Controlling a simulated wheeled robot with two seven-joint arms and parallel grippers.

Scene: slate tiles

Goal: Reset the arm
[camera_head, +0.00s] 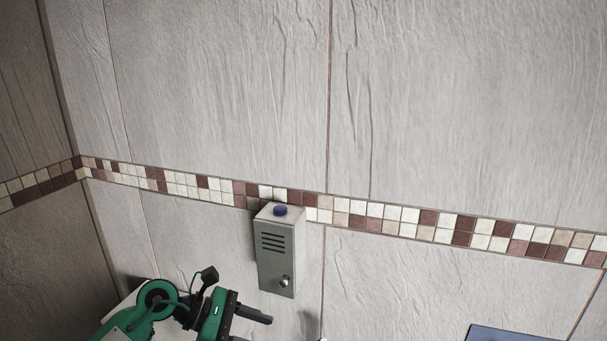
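My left arm is green and black and comes in at the bottom left. Its gripper (254,315) points to the right, just below and left of a grey metal box on the wall. One dark finger shows, and nothing is seen held against it. The lower part of the gripper is cut off by the bottom edge, so the gap between the fingers cannot be judged. My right arm and gripper are not in view.
The grey box (272,262) has slots, a round knob low on its front and a blue button (280,210) on top. A tiled wall (450,110) with a mosaic band fills the view. A blue panel (505,334) shows at bottom right.

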